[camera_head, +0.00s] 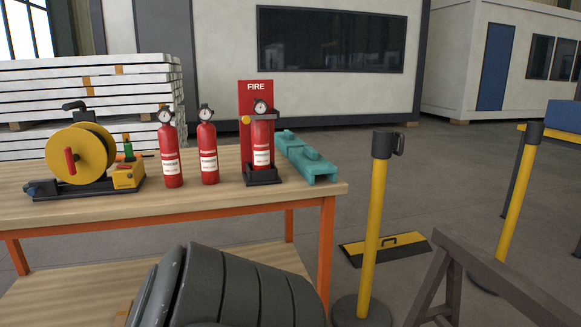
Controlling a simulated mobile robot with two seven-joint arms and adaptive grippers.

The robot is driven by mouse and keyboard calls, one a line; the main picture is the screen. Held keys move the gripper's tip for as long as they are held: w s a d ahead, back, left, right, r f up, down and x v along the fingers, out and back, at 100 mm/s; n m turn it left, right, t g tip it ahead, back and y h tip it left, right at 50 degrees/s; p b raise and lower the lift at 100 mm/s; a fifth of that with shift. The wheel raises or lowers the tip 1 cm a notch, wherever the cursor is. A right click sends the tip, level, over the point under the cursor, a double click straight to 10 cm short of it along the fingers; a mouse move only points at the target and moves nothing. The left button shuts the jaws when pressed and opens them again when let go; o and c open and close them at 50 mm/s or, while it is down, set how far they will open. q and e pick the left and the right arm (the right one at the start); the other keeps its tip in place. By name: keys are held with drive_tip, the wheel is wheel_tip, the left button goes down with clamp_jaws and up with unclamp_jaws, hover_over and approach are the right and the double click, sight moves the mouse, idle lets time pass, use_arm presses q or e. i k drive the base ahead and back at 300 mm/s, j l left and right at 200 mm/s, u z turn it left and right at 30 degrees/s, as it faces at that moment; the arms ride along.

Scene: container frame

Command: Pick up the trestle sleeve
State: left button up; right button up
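A teal channel-shaped piece, which looks like the trestle sleeve (308,160), lies on the wooden table top (100,212) at its right end. It has an open underside at its near end and a raised block on top. It lies just right of the red fire extinguisher stand and slants from back left to front right. The stand hides part of its left side. A dark brown trestle (490,277) stands on the floor at the lower right, cut off by the frame. Neither gripper is in view; a grey arm part of mine fills the bottom centre.
The table holds a yellow reel (80,155), two loose extinguishers (169,158) (208,155) and a red FIRE stand (257,92) with another extinguisher. Yellow posts (374,225) (515,195) stand right of the table. A black-yellow floor ramp (385,249) lies behind the nearer post.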

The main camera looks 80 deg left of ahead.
sight(306, 160)
drive_tip(key=u, duration=1.8)
drive_tip(key=l+u, duration=0.2)
drive_tip(key=u, duration=0.15)
drive_tip(key=l+u, duration=0.15)
drive_tip(key=u, duration=0.2)
drive_tip(key=l+u, duration=0.35)
drive_tip(key=i+j, duration=0.05)
drive_tip(key=j, duration=0.05)
